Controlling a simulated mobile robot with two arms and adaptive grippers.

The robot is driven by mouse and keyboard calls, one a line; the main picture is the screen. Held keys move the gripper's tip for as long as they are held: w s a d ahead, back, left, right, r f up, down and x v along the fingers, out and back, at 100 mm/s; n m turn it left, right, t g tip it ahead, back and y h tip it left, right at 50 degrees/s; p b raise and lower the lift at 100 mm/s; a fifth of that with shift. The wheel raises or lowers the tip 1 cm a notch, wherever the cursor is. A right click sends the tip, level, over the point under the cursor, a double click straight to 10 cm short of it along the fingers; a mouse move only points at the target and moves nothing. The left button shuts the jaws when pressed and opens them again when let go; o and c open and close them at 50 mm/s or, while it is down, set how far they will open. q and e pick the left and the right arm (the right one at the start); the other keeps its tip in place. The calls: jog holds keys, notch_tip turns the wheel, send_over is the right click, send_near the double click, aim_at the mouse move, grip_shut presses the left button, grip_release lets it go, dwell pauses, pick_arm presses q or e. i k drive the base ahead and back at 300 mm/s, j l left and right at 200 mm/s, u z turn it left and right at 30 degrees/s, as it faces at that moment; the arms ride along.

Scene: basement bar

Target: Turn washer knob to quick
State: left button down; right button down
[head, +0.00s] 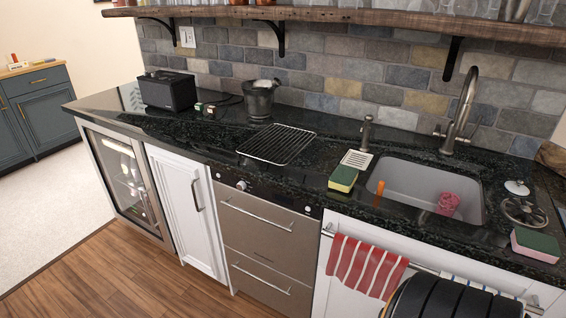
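A stainless steel drawer-style washer (265,222) stands under the dark counter, with two bar handles and a black control strip (272,195) along its top. A small round silver knob (241,185) sits near the left end of that strip. Another small light round detail (308,208) shows at its right end. The knob's markings and pointer are too small to read, so I cannot tell its setting. Neither of my grippers is in view. A dark rounded part, probably mine, shows at the bottom right.
A white cabinet and a glass-door cooler (125,185) stand left of the washer. A red striped towel (366,266) hangs on a rail to its right. The sink (430,185), sponges and a wire rack (277,144) are on the counter. The wooden floor before the washer is mostly clear.

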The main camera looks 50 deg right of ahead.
aim_at(242, 186)
jog(key=z, duration=1.35)
